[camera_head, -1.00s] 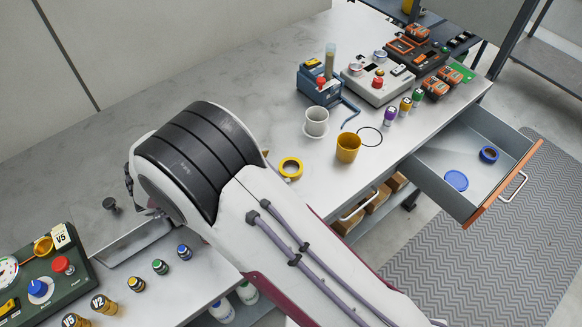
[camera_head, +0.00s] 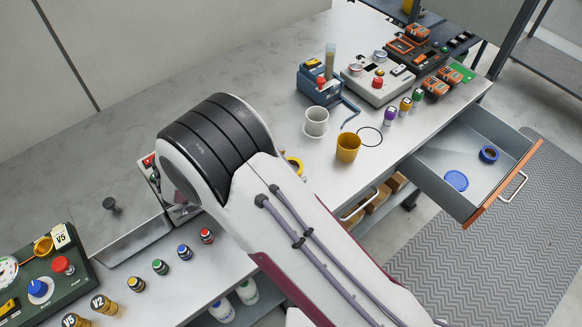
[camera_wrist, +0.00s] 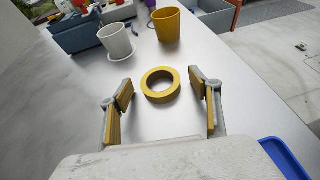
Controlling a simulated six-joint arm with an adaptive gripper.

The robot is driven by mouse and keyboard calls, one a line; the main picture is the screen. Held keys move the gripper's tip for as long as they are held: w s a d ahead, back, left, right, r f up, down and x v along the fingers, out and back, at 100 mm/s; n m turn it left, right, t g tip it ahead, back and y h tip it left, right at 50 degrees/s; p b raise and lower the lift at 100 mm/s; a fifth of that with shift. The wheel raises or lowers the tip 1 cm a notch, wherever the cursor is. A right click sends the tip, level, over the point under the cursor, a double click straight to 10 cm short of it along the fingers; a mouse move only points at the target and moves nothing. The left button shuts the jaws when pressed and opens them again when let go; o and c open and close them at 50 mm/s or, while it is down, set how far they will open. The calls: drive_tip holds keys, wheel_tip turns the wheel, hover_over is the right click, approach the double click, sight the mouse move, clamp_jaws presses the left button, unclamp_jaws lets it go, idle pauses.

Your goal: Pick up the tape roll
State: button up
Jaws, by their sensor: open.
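The yellow tape roll (camera_wrist: 147,85) lies flat on the grey bench in the wrist view. My gripper (camera_wrist: 167,95) is open there. Its two fingers stand left and right of the roll, apart from it, and the space between them holds nothing gripped. In the head view only part of the tape roll (camera_head: 296,166) shows past my arm, which hides the rest and my gripper. A blue tape-like ring (camera_head: 489,154) lies in the open drawer.
A yellow cup (camera_wrist: 166,26) and a white cup on a saucer (camera_wrist: 115,41) stand just beyond the roll. The drawer (camera_head: 436,185) is open at right. Small capped bottles (camera_head: 160,267) line the near bench.

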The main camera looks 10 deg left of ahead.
drive_tip(key=c, duration=1.2)
drive_tip(key=shift+r, duration=5)
